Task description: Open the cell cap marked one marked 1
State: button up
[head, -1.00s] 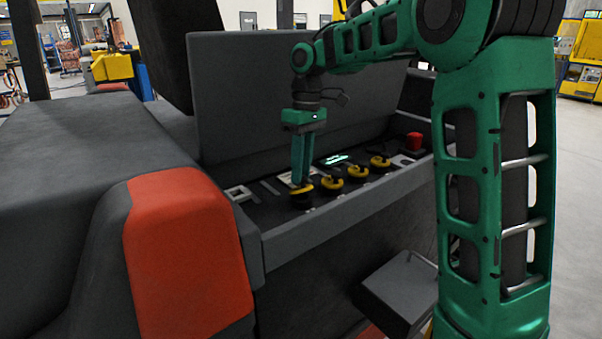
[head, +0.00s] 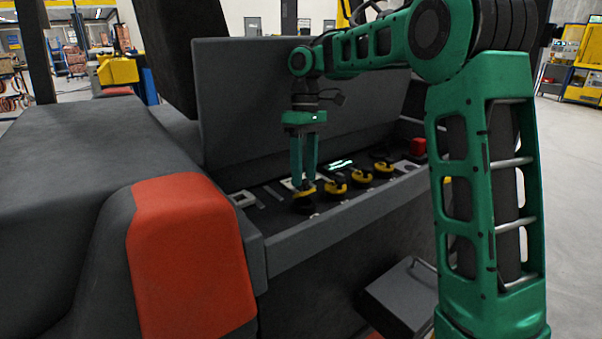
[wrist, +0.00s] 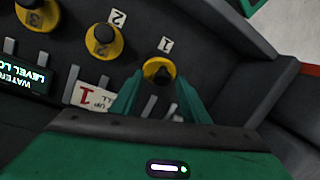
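The cap marked 1 (head: 305,195) is a round yellow cap with a dark middle, the leftmost of the row in the head view. In the wrist view the cap (wrist: 149,66) sits beside a white "1" label (wrist: 165,44). My gripper (head: 303,180) points down over this cap, with a visible gap between its green fingers. In the wrist view my gripper (wrist: 161,90) is open, its fingers on either side of the cap's near part. The fingers partly hide the cap in the head view. I cannot tell whether they touch it or whether its lid is raised.
The cap marked 2 (wrist: 104,42) and the cap marked 3 (wrist: 38,14) sit close by in the same row. A lit display (head: 340,164) and a red button (head: 418,146) are on the panel. A tall grey raised cover (head: 290,100) stands behind the row.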

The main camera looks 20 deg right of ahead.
jog(key=shift+a, duration=0.1)
jog(key=shift+s+v, duration=0.2)
jog(key=shift+v, duration=0.7)
jog(key=shift+s+v, duration=0.15)
jog(key=shift+v, duration=0.75)
jog(key=s+a+r, duration=0.6)
jog(key=a+r, duration=0.1)
jog(key=a, duration=0.3)
jog(key=shift+a, duration=0.15)
jog(key=shift+r, duration=0.15)
jog(key=d+f+m+t, duration=0.1)
jog(key=d+m+t, duration=0.3)
jog(key=d+t, duration=0.5)
jog(key=w+f, duration=0.1)
jog(key=f, duration=0.2)
jog(key=w+f+g, duration=0.1)
jog(key=f, duration=0.2)
jog(key=w+d+f+g, duration=0.1)
jog(key=w+f, duration=0.1)
jog(key=f, duration=0.2)
jog(key=shift+w, duration=0.15)
